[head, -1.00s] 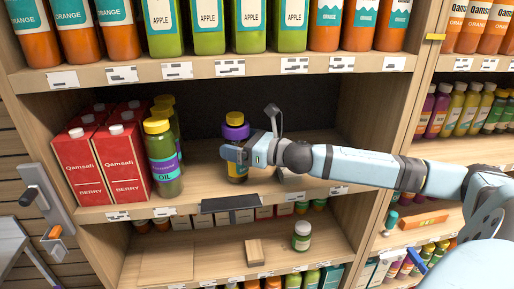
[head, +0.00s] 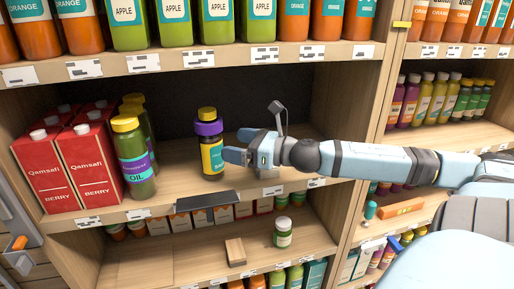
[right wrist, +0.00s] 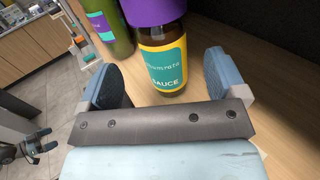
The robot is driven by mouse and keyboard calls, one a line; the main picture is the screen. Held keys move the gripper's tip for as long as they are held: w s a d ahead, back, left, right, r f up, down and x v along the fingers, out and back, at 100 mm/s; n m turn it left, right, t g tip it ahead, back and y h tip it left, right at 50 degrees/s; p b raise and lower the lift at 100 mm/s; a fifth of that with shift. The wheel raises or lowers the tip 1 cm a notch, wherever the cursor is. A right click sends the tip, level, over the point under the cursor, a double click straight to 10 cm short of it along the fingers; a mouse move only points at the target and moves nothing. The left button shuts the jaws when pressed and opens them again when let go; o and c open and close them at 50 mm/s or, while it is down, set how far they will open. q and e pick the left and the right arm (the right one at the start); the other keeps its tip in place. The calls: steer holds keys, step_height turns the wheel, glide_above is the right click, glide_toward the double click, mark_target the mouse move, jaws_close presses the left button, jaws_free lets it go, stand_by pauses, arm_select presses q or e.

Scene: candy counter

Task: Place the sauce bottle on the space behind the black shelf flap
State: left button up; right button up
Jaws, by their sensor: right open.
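The sauce bottle (head: 210,146), with a yellow cap, purple collar and yellow-teal label, stands upright on the middle shelf behind the black shelf flap (head: 193,199). It also shows in the right wrist view (right wrist: 163,60), with its label facing the camera. My right gripper (head: 239,146) is open, just right of the bottle in the head view and apart from it. In the wrist view its two fingers are spread wide, with the bottle ahead between them.
Oil bottles (head: 134,157) and red berry cartons (head: 79,160) stand left of the sauce bottle. Juice bottles line the shelf above.

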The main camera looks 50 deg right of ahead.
steer(key=shift+p+v, duration=0.55)
steer(key=shift+v, duration=1.75)
